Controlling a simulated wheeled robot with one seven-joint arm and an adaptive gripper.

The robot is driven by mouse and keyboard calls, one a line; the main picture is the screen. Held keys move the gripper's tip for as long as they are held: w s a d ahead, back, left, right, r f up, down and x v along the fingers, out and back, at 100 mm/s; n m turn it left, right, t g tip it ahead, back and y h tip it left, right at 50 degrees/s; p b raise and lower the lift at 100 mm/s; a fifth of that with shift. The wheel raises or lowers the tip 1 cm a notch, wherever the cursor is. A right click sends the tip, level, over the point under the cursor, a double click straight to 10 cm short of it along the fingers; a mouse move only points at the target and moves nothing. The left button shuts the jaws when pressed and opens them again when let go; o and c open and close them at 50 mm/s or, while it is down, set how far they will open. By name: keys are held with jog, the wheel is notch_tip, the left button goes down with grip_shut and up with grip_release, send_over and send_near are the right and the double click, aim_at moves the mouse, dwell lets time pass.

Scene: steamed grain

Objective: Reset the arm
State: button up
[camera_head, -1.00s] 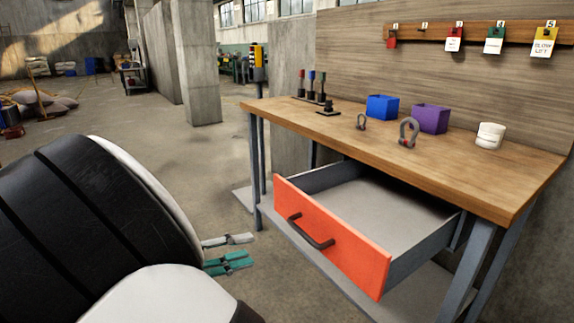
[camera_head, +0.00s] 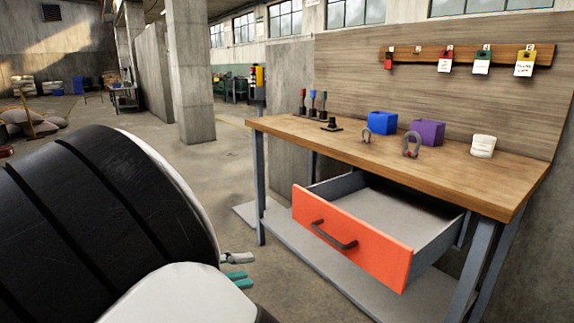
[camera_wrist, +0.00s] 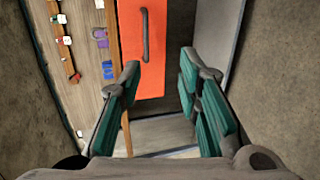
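My gripper (camera_wrist: 163,90) is open and empty in the wrist view, its two green-padded fingers wide apart. In the head view, only the tips of my gripper (camera_head: 238,268) show past my white and black arm, left of the workbench. The workbench (camera_head: 470,180) has an orange-fronted drawer (camera_head: 375,250) that stands pulled out and looks empty inside. The orange drawer front also shows in the wrist view (camera_wrist: 140,70), beyond the fingers and apart from them.
On the bench stand a blue bin (camera_head: 382,123), a purple bin (camera_head: 427,132), a white tub (camera_head: 483,146) and two shackles. A tag rack (camera_head: 460,57) hangs on the back panel. A grey lower shelf (camera_head: 320,265) lies under the drawer.

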jog(key=s+d+r+m+g+y, duration=0.1)
jog(key=s+d+r+g+y, duration=0.15)
jog(key=d, duration=0.55)
jog(key=s+d+r+m+g+y, duration=0.1)
jog(key=s+d+r+m+g, duration=0.2)
jog(key=d, duration=0.5)
jog(key=s+d+r+g+y, duration=0.25)
jog(key=s+d, duration=0.25)
jog(key=d, duration=0.3)
jog(key=s+d+f+m+y, duration=0.1)
jog(key=s+d+y, duration=0.15)
jog(key=s, duration=0.75)
jog(key=s+d+m+y, duration=0.2)
jog(key=s+y, duration=0.2)
jog(key=s, duration=0.6)
notch_tip(320, 180, up, 27)
jog(key=t+p, duration=0.4)
jog(key=p, duration=2.1)
jog(key=shift+s+d+r+p, duration=0.15)
jog(key=shift+s+r+p, duration=0.1)
jog(key=shift+p, duration=0.15)
jog(key=shift+f, duration=0.1)
